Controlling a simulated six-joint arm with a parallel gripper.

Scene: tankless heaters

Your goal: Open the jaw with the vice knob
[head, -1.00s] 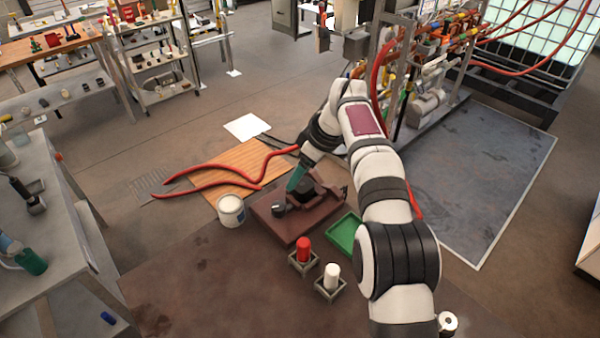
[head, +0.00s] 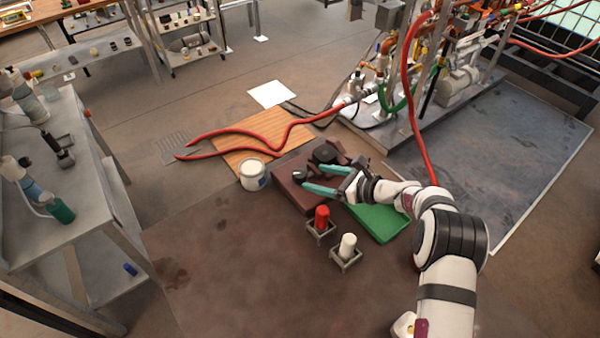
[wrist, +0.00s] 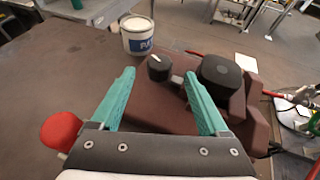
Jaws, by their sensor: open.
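The vice is a brown block (head: 288,190) on the brown bench, with a large black round part (head: 325,154) on top. A small black vice knob (head: 297,177) sits near its left side. In the wrist view the knob (wrist: 158,68) has a white mark on top and stands left of the large black part (wrist: 220,72). My gripper (head: 311,176) has teal fingers and reaches in low from the right. In the wrist view my gripper (wrist: 159,74) is open, with the knob between the fingertips in the picture; contact cannot be told.
A white paint can (head: 253,174) stands left of the vice. A green tray (head: 380,223) lies to its right under my arm. A red bottle (head: 322,217) and a white bottle (head: 347,246) stand in holders in front. Red hoses (head: 230,145) cross a wooden board behind.

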